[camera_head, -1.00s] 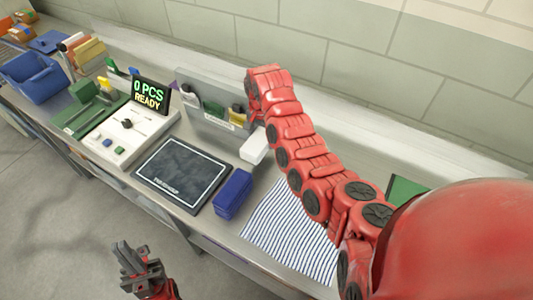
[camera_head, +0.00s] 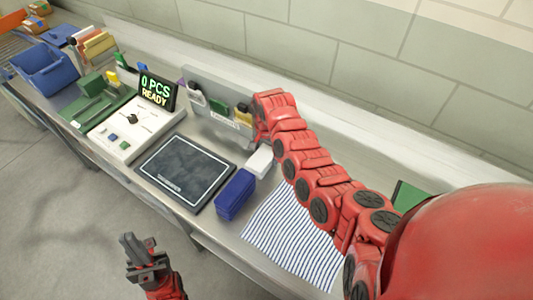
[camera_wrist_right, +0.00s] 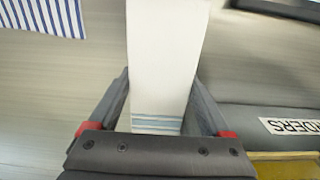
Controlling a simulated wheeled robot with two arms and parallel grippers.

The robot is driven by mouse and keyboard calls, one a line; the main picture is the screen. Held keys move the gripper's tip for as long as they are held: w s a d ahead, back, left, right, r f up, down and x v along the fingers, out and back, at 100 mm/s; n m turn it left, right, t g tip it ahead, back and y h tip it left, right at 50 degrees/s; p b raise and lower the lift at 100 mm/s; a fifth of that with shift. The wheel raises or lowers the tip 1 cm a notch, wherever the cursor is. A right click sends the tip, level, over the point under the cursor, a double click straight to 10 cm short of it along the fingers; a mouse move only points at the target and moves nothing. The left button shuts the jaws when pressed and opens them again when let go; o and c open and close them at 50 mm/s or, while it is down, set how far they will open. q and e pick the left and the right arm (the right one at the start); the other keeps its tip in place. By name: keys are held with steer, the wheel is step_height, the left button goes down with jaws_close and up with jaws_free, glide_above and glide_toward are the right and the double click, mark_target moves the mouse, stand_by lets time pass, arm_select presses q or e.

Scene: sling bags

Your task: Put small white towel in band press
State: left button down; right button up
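The small white towel (camera_wrist_right: 168,60), with thin blue stripes near one end, lies between the fingers of my right gripper (camera_wrist_right: 160,110) in the right wrist view. In the head view the folded towel (camera_head: 260,161) is a white block above the bench, beside the blue case. The right fingers are hidden there by my red arm. My left gripper (camera_head: 142,250) hangs empty in front of the bench; its finger gap is unclear. A green device with a raised block (camera_head: 92,100) stands at the left; I cannot tell whether it is the band press.
A white panel (camera_head: 125,130) with a "0 PCS READY" display (camera_head: 157,89) stands beside a dark pad (camera_head: 183,171). A blue case (camera_head: 236,194), striped cloth (camera_head: 293,236) and grey labelled organizer (camera_head: 215,115) lie nearby. Blue bin (camera_head: 45,68) is far left.

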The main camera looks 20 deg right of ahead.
steer(key=shift+o, duration=1.1)
steer(key=shift+d, duration=0.15)
